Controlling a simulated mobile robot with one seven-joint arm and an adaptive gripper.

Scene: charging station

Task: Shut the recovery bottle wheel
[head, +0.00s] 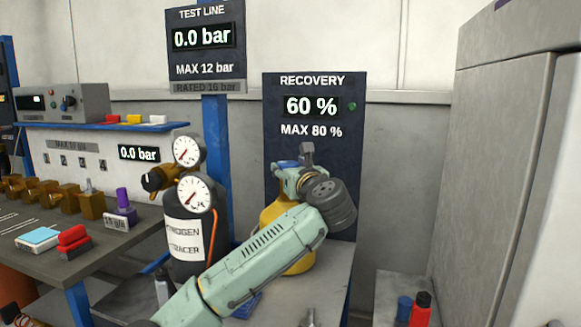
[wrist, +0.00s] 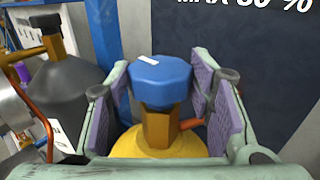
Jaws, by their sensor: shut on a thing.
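The recovery bottle (head: 300,263) is yellow and stands upright below the recovery panel, mostly behind my arm in the head view. In the wrist view its yellow shoulder (wrist: 160,148) shows under a brass valve (wrist: 157,130). The blue eight-sided wheel (wrist: 160,82), with a white mark on its top, caps that valve. My gripper (wrist: 163,90) is around the wheel, one purple-padded finger on each side, shut on it. In the head view my gripper (head: 290,178) is over the bottle top, and only a little blue of the wheel shows.
The recovery panel (head: 315,80) behind reads 60 %, MAX 80 %. A dark nitrogen tracer bottle (head: 188,236) with gauges and an orange hose stands close at left. A workbench (head: 100,240) is further left. A grey cabinet (head: 495,170) stands at right.

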